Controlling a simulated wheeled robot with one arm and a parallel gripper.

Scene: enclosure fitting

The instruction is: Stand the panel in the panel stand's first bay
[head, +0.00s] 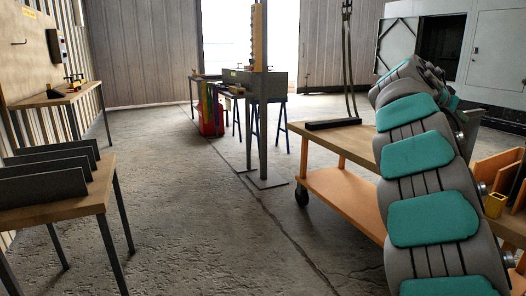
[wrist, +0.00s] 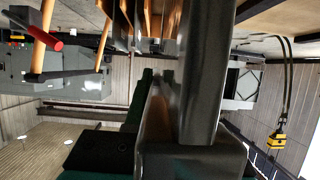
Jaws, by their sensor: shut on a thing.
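My gripper (wrist: 148,112) shows in the wrist view, shut on a dark grey metal panel (wrist: 205,75). The panel runs up through the middle of that view, close to the camera, with a turned edge at its lower end. In the head view my arm reaches down the right side, and my gripper and the held panel are out of sight. A dark grey rack with several upright plates (head: 45,188), which looks like the panel stand, stands on a wooden table at the left. The gaps between its plates look empty, though their floors are partly hidden.
An orange cart (head: 342,197) with a wooden top is at the right. Orange upright dividers (head: 492,172) stand at the right edge, partly behind my arm; similar dividers (wrist: 150,18) show near the panel in the wrist view. Open concrete floor lies between table and cart.

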